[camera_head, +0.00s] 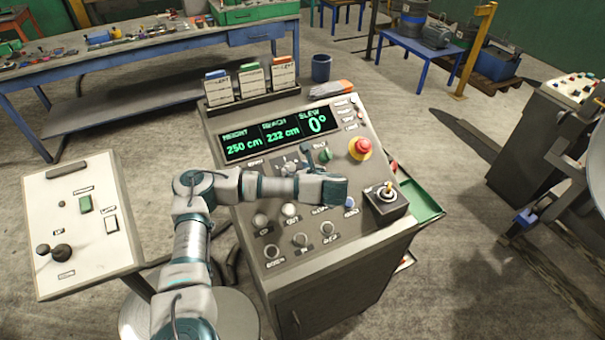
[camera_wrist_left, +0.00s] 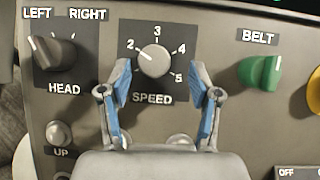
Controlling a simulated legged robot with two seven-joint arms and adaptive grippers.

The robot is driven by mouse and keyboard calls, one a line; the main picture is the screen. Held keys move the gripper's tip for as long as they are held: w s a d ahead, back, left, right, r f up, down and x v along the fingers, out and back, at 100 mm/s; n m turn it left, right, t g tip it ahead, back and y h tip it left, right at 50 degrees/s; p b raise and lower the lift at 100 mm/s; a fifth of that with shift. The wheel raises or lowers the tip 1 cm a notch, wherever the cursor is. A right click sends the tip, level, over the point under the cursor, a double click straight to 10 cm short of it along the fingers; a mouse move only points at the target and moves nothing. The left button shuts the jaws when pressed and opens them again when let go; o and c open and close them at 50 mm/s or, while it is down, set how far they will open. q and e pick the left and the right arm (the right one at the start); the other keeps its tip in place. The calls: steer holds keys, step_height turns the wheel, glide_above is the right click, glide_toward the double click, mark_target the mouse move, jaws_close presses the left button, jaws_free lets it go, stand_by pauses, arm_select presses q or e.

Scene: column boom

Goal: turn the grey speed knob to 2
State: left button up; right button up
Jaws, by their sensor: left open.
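The grey speed knob (camera_wrist_left: 154,60) sits on the dark panel above the SPEED label, with numbers 2 to 5 around it. Its pale pointer mark appears to point up-left, towards the 2. My left gripper (camera_wrist_left: 160,70) is open, with one blue-padded finger on each side of the knob; the fingertips look apart from it. In the head view, my left gripper (camera_head: 302,166) is over the upper middle of the console, and the knob (camera_head: 290,166) is partly hidden there. My right gripper is not in view.
A dark HEAD knob (camera_wrist_left: 54,50) is left of the speed knob and a green BELT knob (camera_wrist_left: 260,72) is right. A white panel (camera_head: 85,225) stands at left.

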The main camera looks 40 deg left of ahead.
arm_select(q)
steer(key=shift+s+r, duration=0.25)
steer(key=shift+r, duration=0.05)
steer(key=shift+f+v, duration=0.1)
steer(key=shift+v, duration=1)
steer(key=shift+f+v, duration=0.15)
steer(key=shift+v, duration=1)
steer(key=shift+d, duration=0.1)
